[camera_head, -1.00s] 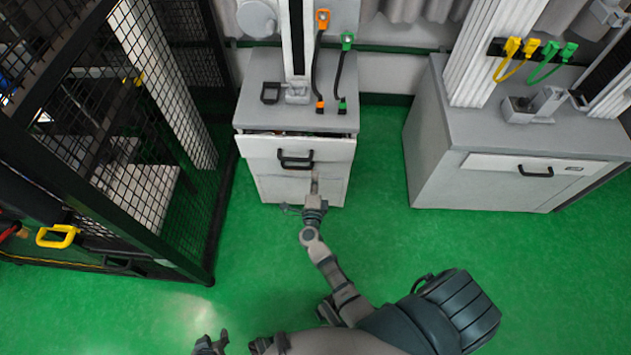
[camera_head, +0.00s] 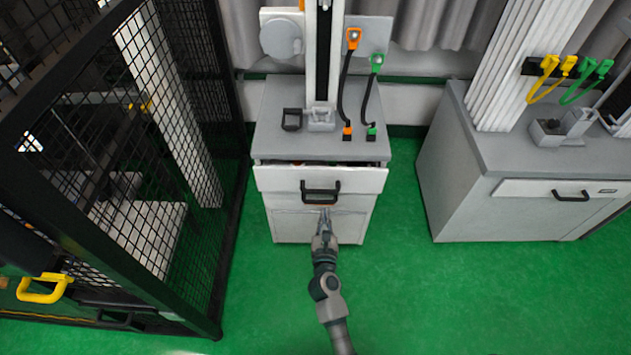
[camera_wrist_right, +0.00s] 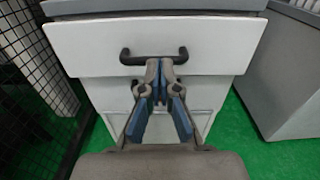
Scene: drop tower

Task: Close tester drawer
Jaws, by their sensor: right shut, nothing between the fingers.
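The tester drawer (camera_head: 275,181) has a white front with a black handle (camera_head: 320,190). It stands slightly out of the grey-topped tester cabinet (camera_head: 272,116), with a dark gap along its top edge. My right gripper (camera_head: 324,214) is shut and empty, just below the handle in the head view. In the right wrist view the gripper (camera_wrist_right: 160,66) has its fingertips together, in front of the drawer front (camera_wrist_right: 88,45) and between the ends of the handle (camera_wrist_right: 128,58). I cannot tell whether the tips touch the drawer. My left gripper is out of view.
A black mesh cage (camera_head: 110,200) stands at the left, with a yellow handle (camera_head: 45,288) on it. A second cabinet (camera_head: 455,185) with a shut drawer stands at the right. The green floor (camera_head: 460,300) in front is clear.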

